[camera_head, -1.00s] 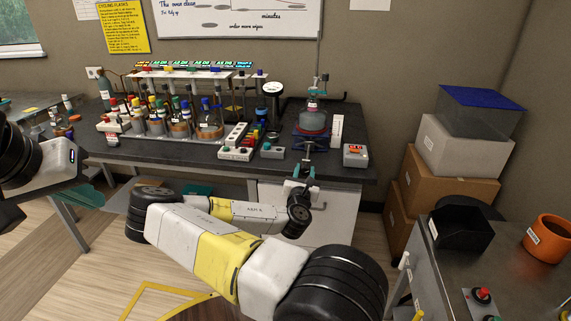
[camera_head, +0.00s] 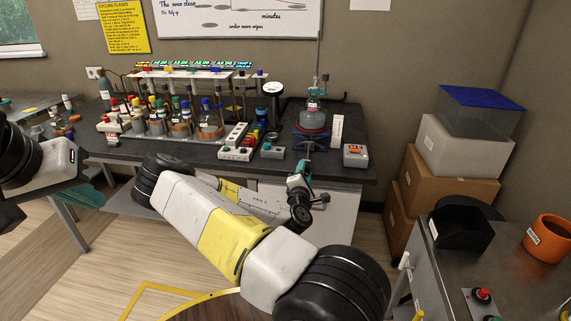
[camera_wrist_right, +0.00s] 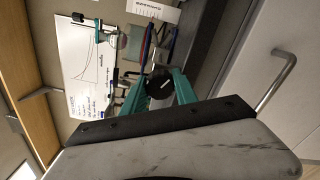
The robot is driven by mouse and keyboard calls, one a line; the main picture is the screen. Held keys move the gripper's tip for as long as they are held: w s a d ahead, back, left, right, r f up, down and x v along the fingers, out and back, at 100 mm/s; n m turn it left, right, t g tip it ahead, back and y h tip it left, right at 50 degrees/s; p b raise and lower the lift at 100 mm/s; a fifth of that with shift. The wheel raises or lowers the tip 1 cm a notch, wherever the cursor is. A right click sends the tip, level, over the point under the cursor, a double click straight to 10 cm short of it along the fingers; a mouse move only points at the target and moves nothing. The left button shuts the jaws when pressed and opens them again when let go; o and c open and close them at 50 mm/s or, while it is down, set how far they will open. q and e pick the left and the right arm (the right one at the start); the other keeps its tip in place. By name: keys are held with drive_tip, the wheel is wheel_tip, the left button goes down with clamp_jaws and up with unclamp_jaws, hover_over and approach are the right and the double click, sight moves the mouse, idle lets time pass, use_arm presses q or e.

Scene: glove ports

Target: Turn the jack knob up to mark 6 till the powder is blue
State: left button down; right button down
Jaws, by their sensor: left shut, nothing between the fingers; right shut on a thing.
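The jack (camera_head: 310,143) stands at the right end of the dark bench, with a round flask (camera_head: 312,117) above it. The powder's colour is too small to tell. A white upright scale (camera_head: 337,131) stands beside the jack; its marks are unreadable here. In the right wrist view the black jack knob (camera_wrist_right: 160,82), with a white pointer line, sits between teal fingers. My right gripper (camera_head: 307,168) is shut on this knob at the bench's front edge. My left gripper (camera_head: 91,196) is shut and empty, low at the left, away from the jack.
A rack of stoppered bottles (camera_head: 180,120), a white switch strip (camera_head: 236,141) and a small box with a red display (camera_head: 355,152) are on the bench. Stacked boxes (camera_head: 450,180) stand at the right. A side table holds a black bin (camera_head: 460,232) and orange pot (camera_head: 547,240).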

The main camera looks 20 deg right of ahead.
drive_tip(key=m, duration=0.5)
drive_tip(key=shift+f+m, duration=0.1)
drive_tip(key=shift+m, duration=0.2)
drive_tip(key=m, duration=0.4)
drive_tip(key=shift+m, duration=0.3)
drive_tip(key=m, duration=3.3)
drive_tip(key=shift+m, duration=0.3)
drive_tip(key=m, duration=2.4)
drive_tip(key=shift+m, duration=0.3)
drive_tip(key=m, duration=0.4)
drive_tip(key=shift+m, duration=2.6)
